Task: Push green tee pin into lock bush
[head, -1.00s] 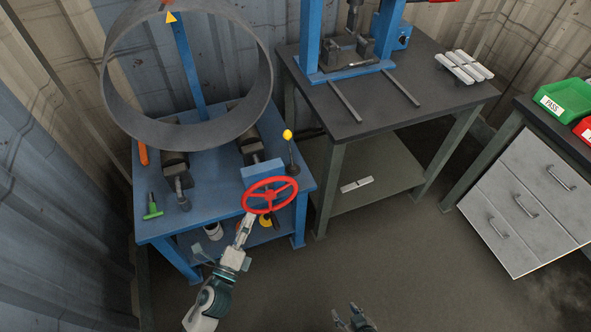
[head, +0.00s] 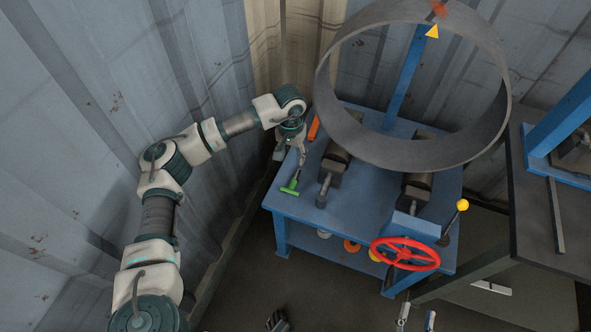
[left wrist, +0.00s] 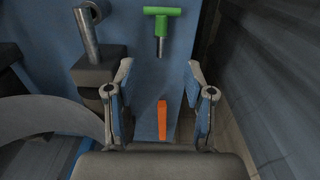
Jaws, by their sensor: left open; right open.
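The green tee pin (head: 291,186) lies on the left part of the blue bench top (head: 302,211). In the left wrist view, the tee pin (left wrist: 162,21) is beyond my fingertips, with its grey stem pointing toward the gripper. My left gripper (head: 302,160) is open and empty, just behind the pin in the head view; its fingers also show in the left wrist view (left wrist: 160,72). A grey cylindrical fitting (head: 323,190) stands right of the pin; I cannot tell whether it is the lock bush. My right gripper (head: 417,314) is open at the bottom edge, partly cut off.
An orange-handled item (head: 314,128) lies behind the pin. A large grey ring (head: 334,97) sits on dark rollers on the bench. A red handwheel (head: 405,254) and a yellow-knobbed lever (head: 462,205) are at the front right. A corrugated wall (head: 215,60) is close on the left.

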